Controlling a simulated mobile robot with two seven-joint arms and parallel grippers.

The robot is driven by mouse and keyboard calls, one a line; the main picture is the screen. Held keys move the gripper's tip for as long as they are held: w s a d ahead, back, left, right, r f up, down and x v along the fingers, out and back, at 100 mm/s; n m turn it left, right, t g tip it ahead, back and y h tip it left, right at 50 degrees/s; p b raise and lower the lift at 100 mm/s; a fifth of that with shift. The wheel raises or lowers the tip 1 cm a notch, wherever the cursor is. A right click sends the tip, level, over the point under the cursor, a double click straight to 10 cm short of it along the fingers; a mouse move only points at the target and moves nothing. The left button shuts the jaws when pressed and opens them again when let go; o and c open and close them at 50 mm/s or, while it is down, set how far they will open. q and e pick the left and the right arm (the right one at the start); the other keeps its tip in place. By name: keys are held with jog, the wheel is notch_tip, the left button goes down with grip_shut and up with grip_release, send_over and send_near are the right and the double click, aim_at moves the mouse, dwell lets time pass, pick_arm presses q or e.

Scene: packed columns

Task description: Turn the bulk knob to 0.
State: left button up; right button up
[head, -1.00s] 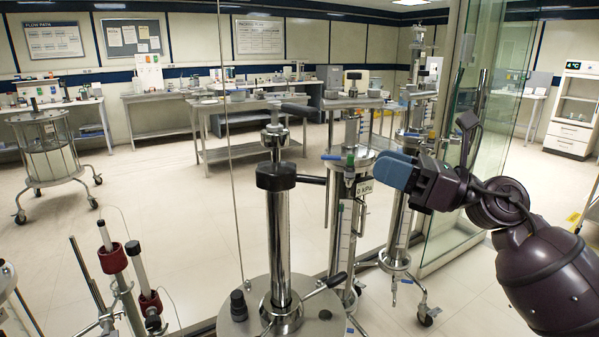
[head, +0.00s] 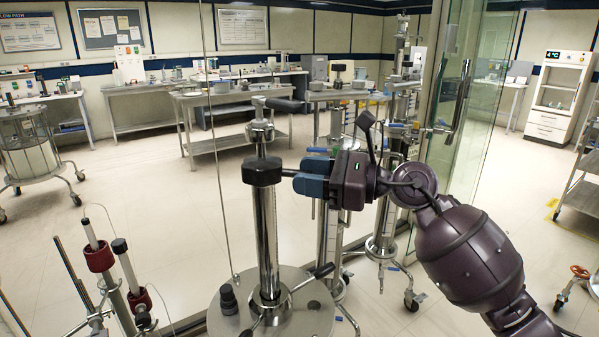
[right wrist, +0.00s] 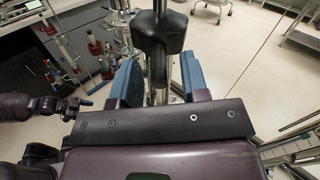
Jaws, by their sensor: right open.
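My right gripper (head: 300,182) is open, its blue fingers pointing left toward a black collar (head: 262,172) on an upright steel column (head: 266,230). In the right wrist view, the column (right wrist: 159,80) shows between the two blue fingers (right wrist: 160,78), with the black collar (right wrist: 158,35) beyond. I cannot tell whether they touch. A small black knob (head: 228,298) stands on the round steel plate (head: 305,310) at the column's foot. No readable label or 0 mark shows which part is the bulk knob. My left gripper (right wrist: 75,105) shows small at the right wrist view's left; its jaws are unclear.
Two red-collared tubes (head: 99,257) stand at the lower left. Another steel column on casters (head: 383,235) stands behind my right arm, near a glass door (head: 450,150). Open floor lies behind at left.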

jog(key=shift+x, duration=0.85)
grip_shut()
